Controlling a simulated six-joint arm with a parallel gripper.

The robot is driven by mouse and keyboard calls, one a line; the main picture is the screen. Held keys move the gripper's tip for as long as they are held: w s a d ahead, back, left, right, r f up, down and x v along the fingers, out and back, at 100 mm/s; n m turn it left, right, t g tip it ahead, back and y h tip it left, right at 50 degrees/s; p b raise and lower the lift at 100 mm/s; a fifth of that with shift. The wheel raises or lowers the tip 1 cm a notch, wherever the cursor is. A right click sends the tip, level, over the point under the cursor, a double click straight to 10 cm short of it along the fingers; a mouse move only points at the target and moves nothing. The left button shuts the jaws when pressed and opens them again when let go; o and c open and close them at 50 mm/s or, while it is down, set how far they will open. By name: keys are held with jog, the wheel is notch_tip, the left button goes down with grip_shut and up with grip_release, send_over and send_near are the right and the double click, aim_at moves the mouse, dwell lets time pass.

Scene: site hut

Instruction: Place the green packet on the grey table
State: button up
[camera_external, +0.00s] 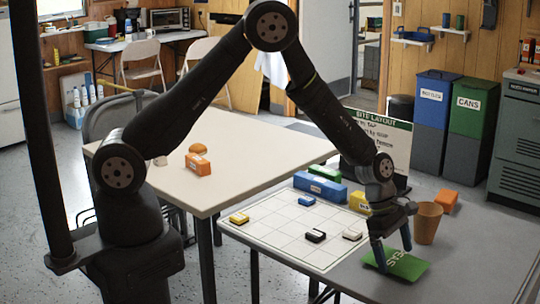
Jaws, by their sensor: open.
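The green packet (408,264) lies flat on the grey table (455,268), near its front edge and just right of the white grid board. White lettering shows on its top. My gripper (393,258) points down over the packet, with its fingers apart. One finger overlaps the packet's left part in the picture and the other is above its back edge. I cannot tell whether the fingers touch the packet.
A brown cup (427,223) stands close behind my gripper, with an orange block (446,200) beyond it. The white grid board (270,236) holds several small blocks. A long blue block (320,188) and a sign (378,140) stand behind. The table's right side is clear.

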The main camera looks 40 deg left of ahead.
jog(key=v, duration=1.2)
jog(key=x, duration=1.1)
jog(key=shift+d, duration=0.25)
jog(key=shift+r, duration=0.55)
